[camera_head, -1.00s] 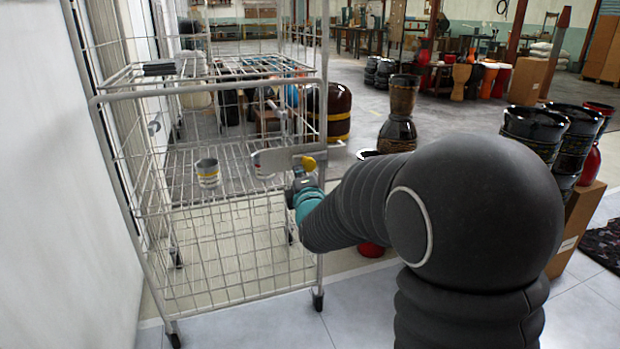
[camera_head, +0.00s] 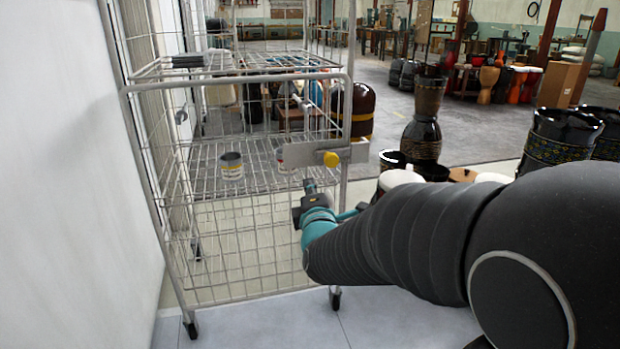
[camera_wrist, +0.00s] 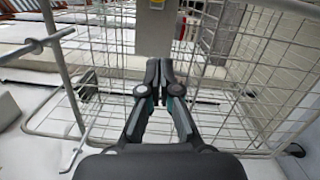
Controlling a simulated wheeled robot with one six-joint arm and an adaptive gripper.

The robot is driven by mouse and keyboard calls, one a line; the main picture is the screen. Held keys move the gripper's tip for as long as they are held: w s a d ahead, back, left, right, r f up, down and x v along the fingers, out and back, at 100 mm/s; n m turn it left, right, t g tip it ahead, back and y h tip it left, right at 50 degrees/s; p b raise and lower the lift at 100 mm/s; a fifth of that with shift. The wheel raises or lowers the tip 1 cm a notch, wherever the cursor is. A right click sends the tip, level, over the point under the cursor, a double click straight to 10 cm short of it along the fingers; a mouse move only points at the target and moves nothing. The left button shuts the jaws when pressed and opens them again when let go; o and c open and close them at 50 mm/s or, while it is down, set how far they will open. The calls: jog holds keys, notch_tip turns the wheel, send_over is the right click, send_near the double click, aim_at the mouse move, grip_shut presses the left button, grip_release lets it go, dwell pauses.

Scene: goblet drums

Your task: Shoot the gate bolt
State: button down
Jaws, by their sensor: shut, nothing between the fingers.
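The gate bolt shows as a round yellow knob (camera_head: 330,159) on a flat grey plate (camera_head: 352,153) at the right front upright of a wire cage trolley (camera_head: 238,215). In the wrist view the yellow knob (camera_wrist: 156,4) is at the top edge, partly cut off, on the grey plate (camera_wrist: 150,32). My gripper (camera_head: 310,188) is below and a little left of the knob, apart from it in the picture. In the wrist view its fingertips (camera_wrist: 160,68) are together and empty, below the plate. I cannot tell how far the bolt is thrown.
Two cans, one grey and yellow (camera_head: 231,166), stand on the trolley's wire shelf. A white wall (camera_head: 65,180) is close on the left. Goblet drums (camera_head: 423,130) stand behind my arm. The tiled floor (camera_head: 265,325) in front of the trolley is clear.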

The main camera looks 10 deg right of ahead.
jog(key=s, duration=0.3)
jog(key=shift+s+f, duration=0.1)
jog(key=shift+s, duration=0.05)
dwell(0.3)
